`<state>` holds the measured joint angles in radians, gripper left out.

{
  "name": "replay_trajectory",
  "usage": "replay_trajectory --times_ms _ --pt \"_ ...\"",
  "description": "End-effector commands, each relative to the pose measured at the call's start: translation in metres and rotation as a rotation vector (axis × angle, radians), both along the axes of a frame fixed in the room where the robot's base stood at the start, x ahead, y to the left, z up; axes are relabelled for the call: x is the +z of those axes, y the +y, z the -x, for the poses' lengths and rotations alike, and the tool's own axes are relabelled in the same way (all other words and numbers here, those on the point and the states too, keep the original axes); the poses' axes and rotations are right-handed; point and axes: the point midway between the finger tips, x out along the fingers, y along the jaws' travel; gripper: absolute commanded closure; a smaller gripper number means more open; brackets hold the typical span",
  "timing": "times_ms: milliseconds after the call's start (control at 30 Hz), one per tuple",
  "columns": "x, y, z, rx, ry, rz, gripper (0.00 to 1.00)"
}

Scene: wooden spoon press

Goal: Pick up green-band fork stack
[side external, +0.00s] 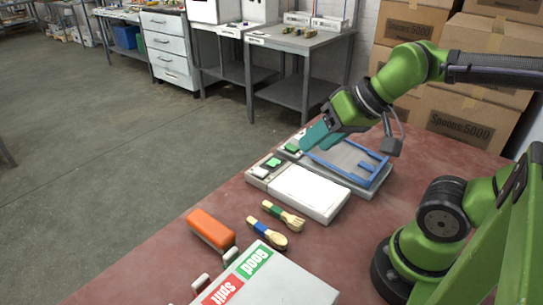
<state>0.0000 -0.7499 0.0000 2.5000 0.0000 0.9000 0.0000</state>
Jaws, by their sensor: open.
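The green-band fork stack (284,214) lies on the red table, its tines toward the lower right. A blue-banded wooden spoon stack (268,234) lies just below it, a small gap apart. My gripper (312,140) is open, with teal fingers pointing down and left. It hangs above the devices at the back of the table, up and to the right of the fork stack and well apart from it. Nothing shows between the fingers.
A white flat device (308,192) stands just right of the forks. A grey tray with a blue frame (345,165) is behind it. An orange block (211,230) lies left. A box labelled Good and Split (285,280) stands in front.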

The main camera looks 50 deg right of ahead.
Motion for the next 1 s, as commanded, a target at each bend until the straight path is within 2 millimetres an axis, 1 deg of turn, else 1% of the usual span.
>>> replay_trajectory --times_ms 167,267,367,467,600,700,800,900,967,1000 --pt "-0.001 0.000 0.000 0.002 0.003 0.000 0.54" --pt "-0.010 0.002 -0.003 0.010 0.044 0.001 0.54" --pt "-0.020 0.004 -0.015 0.030 0.118 0.020 0.54" --pt "-0.033 0.006 -0.032 0.077 0.228 0.065 0.54" --pt "-0.052 0.008 -0.056 0.166 0.387 0.143 0.54" --pt "-0.065 0.009 -0.070 0.225 0.480 0.195 0.54" --pt "-0.073 0.008 -0.080 0.273 0.548 0.236 0.54" --pt "-0.071 0.005 -0.087 0.307 0.583 0.270 0.54" --pt "-0.069 0.003 -0.086 0.317 0.589 0.280 0.54" --pt "-0.073 0.003 -0.084 0.322 0.597 0.282 0.54"
